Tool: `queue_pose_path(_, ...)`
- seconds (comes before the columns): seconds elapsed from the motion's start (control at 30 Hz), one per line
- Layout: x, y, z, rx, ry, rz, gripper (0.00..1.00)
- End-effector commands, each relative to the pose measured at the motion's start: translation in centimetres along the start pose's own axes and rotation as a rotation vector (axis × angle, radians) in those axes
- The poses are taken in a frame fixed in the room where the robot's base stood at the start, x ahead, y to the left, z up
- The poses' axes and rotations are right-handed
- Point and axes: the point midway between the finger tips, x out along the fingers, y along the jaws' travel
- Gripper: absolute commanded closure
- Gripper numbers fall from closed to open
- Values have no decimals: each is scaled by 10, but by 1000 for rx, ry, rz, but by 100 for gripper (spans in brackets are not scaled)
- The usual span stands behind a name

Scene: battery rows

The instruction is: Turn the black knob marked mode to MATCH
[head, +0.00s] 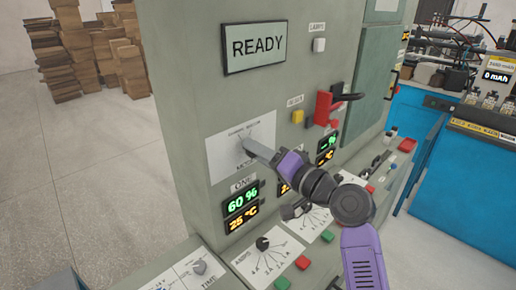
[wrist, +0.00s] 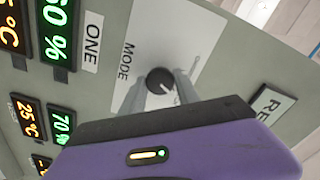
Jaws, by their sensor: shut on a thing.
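The black mode knob (wrist: 160,81) sits on a white dial plate marked MODE (wrist: 178,40) in the wrist view. A white pointer line shows on the knob; the dial's position labels are too small or hidden to read. My gripper (wrist: 158,92) has one finger on each side of the knob and is shut on it. In the head view my gripper (head: 246,146) reaches the white plate (head: 226,158) from the right, and its fingers hide the knob there.
A READY display (head: 255,47) is above the plate. Green and orange readouts (head: 242,200) are below it. A red switch with a black handle (head: 328,104) and a yellow button (head: 297,116) are to the right. A sloping desk below holds an AMPS knob (head: 262,243) and coloured buttons.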

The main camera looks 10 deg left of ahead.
Motion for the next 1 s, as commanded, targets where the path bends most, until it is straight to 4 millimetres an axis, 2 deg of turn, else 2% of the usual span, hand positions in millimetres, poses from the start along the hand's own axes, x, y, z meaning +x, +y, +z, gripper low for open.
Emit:
queue_pose_path(0.67,-1,2,0,70,1,2,100)
queue_pose_path(0.7,-1,2,0,70,1,2,60)
queue_pose_path(0.8,-1,1,0,70,1,2,41)
queue_pose_path(1.0,0,1,0,68,1,1,41)
